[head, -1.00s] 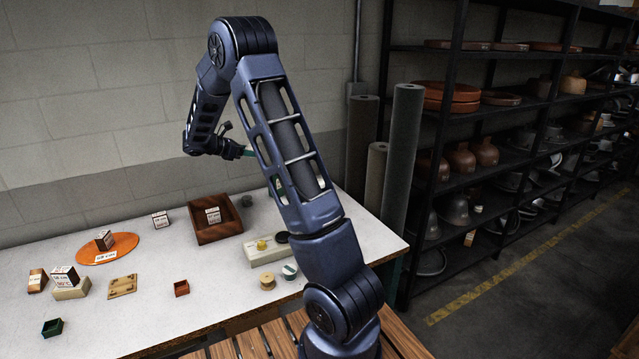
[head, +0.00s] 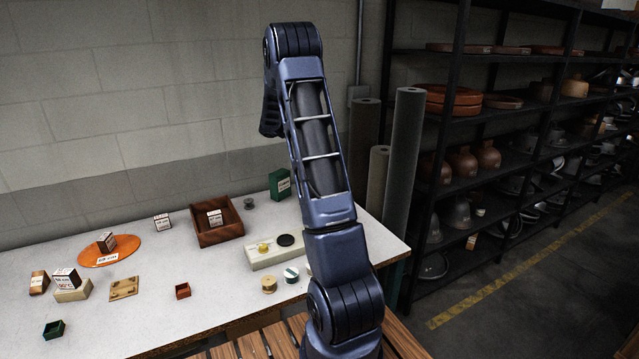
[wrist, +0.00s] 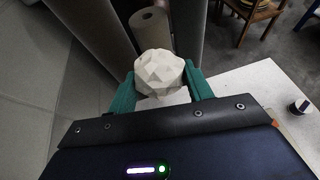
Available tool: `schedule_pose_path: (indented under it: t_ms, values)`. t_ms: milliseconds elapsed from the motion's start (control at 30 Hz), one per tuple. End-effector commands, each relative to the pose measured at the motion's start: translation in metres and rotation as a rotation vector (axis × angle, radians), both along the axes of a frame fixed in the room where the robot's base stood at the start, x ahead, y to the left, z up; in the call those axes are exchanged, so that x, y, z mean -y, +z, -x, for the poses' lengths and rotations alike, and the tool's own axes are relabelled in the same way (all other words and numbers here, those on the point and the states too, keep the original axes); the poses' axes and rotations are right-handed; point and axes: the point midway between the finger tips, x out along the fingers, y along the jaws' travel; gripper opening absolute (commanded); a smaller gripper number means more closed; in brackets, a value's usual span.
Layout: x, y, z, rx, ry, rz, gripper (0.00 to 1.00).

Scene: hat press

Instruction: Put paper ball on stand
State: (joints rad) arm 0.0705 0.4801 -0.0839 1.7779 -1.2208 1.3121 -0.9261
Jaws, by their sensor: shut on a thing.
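The paper ball (wrist: 158,70) is white and faceted. In the wrist view it sits between the green fingers of my gripper (wrist: 161,88), which is shut on it. In the head view, my gripper and the ball are hidden behind my arm. I cannot tell for certain which thing is the stand. A long pale block (head: 262,263) with a yellow piece and a black disc on top lies on the table, left of my arm.
The white table (head: 140,318) also holds an open brown box (head: 213,236), a green box (head: 280,184), an orange disc (head: 128,244), several small boxes and spools (head: 269,285). Grey rolls (head: 402,150) stand by the wall behind my arm. A dark shelf of hat forms is at right.

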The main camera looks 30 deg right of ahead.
Motion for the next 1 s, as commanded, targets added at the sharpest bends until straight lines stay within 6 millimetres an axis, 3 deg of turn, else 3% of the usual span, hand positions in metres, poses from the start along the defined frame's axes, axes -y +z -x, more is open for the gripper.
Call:
schedule_pose_path:
  t_ms: [500,1000]
  values:
    - [-0.001,-0.112,0.0,-0.003,-0.001,-0.001,0.3]
    - [-0.001,-0.158,0.0,-0.003,0.0,-0.001,0.3]
